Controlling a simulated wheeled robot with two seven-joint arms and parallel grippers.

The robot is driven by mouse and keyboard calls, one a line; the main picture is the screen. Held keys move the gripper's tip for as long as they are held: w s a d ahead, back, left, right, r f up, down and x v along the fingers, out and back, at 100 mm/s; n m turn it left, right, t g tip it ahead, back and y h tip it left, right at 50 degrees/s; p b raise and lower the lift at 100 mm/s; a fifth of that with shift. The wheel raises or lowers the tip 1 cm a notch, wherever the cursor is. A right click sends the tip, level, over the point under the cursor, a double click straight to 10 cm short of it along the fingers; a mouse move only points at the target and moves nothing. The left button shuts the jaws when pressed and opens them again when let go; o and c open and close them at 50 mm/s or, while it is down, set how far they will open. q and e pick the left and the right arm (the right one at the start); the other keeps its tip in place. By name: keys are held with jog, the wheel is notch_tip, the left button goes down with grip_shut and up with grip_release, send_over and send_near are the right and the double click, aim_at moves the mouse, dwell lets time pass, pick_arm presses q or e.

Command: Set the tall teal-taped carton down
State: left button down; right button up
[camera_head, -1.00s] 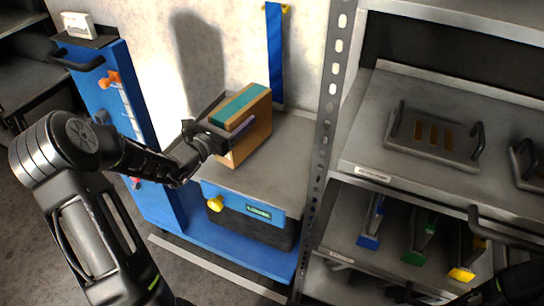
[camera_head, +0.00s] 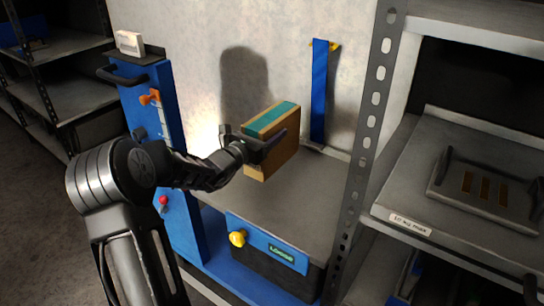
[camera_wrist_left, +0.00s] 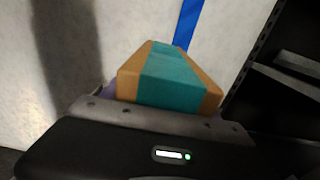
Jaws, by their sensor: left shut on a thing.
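The tall carton (camera_head: 282,151) is brown with a teal tape band along its top, and it stands roughly upright over the grey cabinet top (camera_head: 303,200). My left gripper (camera_head: 262,146) is shut on it from the left, with its fingers along the carton's sides. In the left wrist view the taped top of the carton (camera_wrist_left: 170,78) shows beyond the gripper's dark body. I cannot tell whether the carton's base touches the cabinet top. My right gripper is not in view.
A blue strap (camera_head: 319,92) hangs on the wall behind. A perforated post (camera_head: 365,150) and a shelf with a handled die tray (camera_head: 483,190) stand on the right. A blue panel (camera_head: 150,115) stands on the left. The cabinet top is clear in front and right of the carton.

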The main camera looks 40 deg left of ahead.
pick_arm(q)
jog(key=shift+f, duration=0.8)
jog(key=shift+f+b, duration=0.55)
jog(key=shift+f, duration=1.4)
jog(key=shift+c, duration=1.1)
grip_release()
jog(key=s+p, duration=0.1)
jog(key=s, duration=1.1)
jog(key=shift+d, duration=0.15)
